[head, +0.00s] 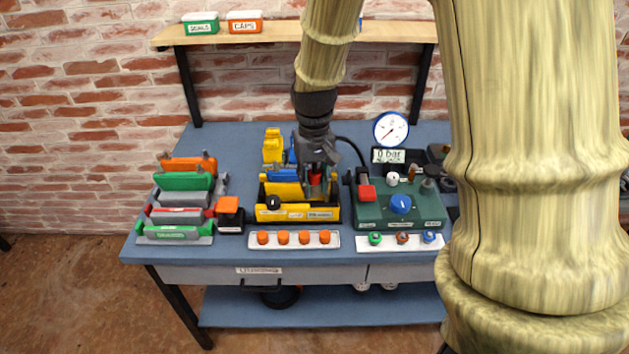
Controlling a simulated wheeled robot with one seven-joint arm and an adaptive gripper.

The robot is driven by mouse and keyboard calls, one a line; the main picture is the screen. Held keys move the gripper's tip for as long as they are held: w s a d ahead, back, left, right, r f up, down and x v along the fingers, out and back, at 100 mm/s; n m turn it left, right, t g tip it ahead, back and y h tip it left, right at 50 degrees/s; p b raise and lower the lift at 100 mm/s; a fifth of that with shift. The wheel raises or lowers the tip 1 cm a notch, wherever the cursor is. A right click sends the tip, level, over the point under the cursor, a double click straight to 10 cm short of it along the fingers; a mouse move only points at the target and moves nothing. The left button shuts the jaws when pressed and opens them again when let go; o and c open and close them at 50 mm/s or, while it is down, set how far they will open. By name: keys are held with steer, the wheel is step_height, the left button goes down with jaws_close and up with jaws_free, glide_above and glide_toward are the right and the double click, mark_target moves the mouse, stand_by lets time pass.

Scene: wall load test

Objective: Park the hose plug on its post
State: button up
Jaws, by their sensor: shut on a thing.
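My gripper (318,160) points down over the yellow and black fixture (270,214) in the middle of the bench. It is shut on a small red part (316,179), which looks like the hose plug. The gripper partly covers it, and I cannot tell whether it still touches the fixture. A black hose (352,149) curves from behind the gripper towards the green test unit (375,218). On that unit stand a brown peg (413,173) and a grey metal stub (428,186); I cannot tell which, if either, is the plug's post.
Orange caps on a white strip (294,246) lie in front. Coloured holders (182,205) stand at left. My arm hides the right side.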

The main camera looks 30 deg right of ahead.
mark_target(349, 169)
steer(key=w+d+f+n+p, duration=0.1)
steer(key=w+d+f+n, duration=0.1)
steer(key=w+d+n, duration=0.2)
steer(key=w+d+f+n+p, duration=0.2)
steer(key=w+d, duration=0.3)
steer(key=d, duration=0.6)
steer(key=w+d+f+n+p, duration=0.2)
steer(key=w+d+n, duration=0.3)
steer(key=d, duration=0.2)
steer(key=shift+d+f+n, duration=0.2)
steer(key=shift+f+n, duration=0.1)
steer(key=shift+f, duration=0.05)
steer(key=f, duration=0.3)
steer(key=shift+w+d+f+b, duration=0.15)
steer(key=shift+d+f+b, duration=0.1)
steer(key=shift+f+b, duration=0.1)
steer(key=shift+f, duration=0.7)
steer(key=shift+f+b, duration=0.6)
steer(key=shift+f, duration=0.65)
steer(key=o, duration=1.2)
steer(key=shift+a, duration=0.1)
steer(key=shift+c, duration=0.2)
steer(key=shift+o, duration=0.4)
steer(key=shift+o, duration=1.2)
steer(key=shift+f, duration=0.15)
